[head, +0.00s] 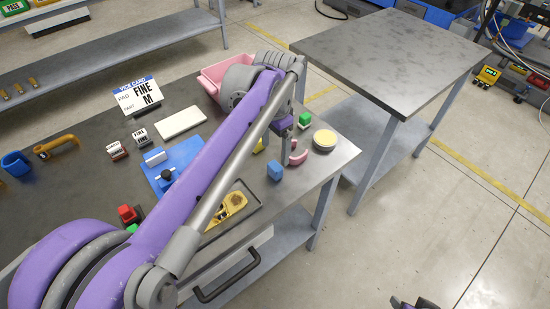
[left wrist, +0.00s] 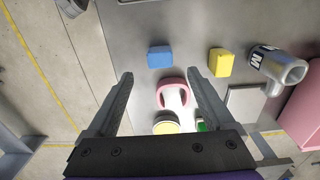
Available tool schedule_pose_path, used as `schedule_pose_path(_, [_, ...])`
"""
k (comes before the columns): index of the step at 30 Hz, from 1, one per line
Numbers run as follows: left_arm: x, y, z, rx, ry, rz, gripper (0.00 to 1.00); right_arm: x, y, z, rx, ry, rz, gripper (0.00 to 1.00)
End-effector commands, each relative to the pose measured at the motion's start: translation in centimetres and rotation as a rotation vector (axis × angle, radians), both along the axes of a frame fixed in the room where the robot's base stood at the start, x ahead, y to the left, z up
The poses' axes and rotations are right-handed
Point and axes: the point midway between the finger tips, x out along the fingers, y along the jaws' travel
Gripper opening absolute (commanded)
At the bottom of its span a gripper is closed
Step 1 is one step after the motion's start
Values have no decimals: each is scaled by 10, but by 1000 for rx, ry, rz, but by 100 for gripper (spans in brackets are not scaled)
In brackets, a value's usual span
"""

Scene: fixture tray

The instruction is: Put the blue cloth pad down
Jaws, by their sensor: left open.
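The blue pad (head: 275,172) appears as a small blue block lying flat on the grey bench near its right front edge. It also shows in the left wrist view (left wrist: 160,57), just beyond my fingertips. My left gripper (head: 292,140) is open and empty. It hangs over the right end of the bench, and in the left wrist view its spread fingers (left wrist: 158,76) touch nothing visible. A pink curved piece (left wrist: 172,94) lies between the fingers in that view. A small dark and purple part, perhaps my right gripper, shows at the head view's bottom edge.
A yellow block (left wrist: 221,63), a grey mug (left wrist: 278,66) and a round yellow-topped tub (head: 324,140) are nearby. A blue fixture (head: 185,152), white plate (head: 181,122) and pink bin (head: 212,78) stand farther back. My left arm hides part of the bench.

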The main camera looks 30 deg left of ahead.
Motion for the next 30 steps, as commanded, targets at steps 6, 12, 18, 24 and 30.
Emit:
schedule_pose_path(6, [0,0,31,0,0,0,87,1,0,4,0,-1,0,50])
schedule_pose_path(12, [0,0,37,0,0,0,87,1,0,4,0,-1,0,50])
schedule_pose_path(18, [0,0,36,0,0,0,87,1,0,4,0,-1,0,50])
schedule_pose_path(24, [0,0,36,0,0,0,87,1,0,4,0,-1,0,50])
schedule_pose_path(30, [-17,-11,31,6,-49,37,87,2,0,10,0,-4,0,50])
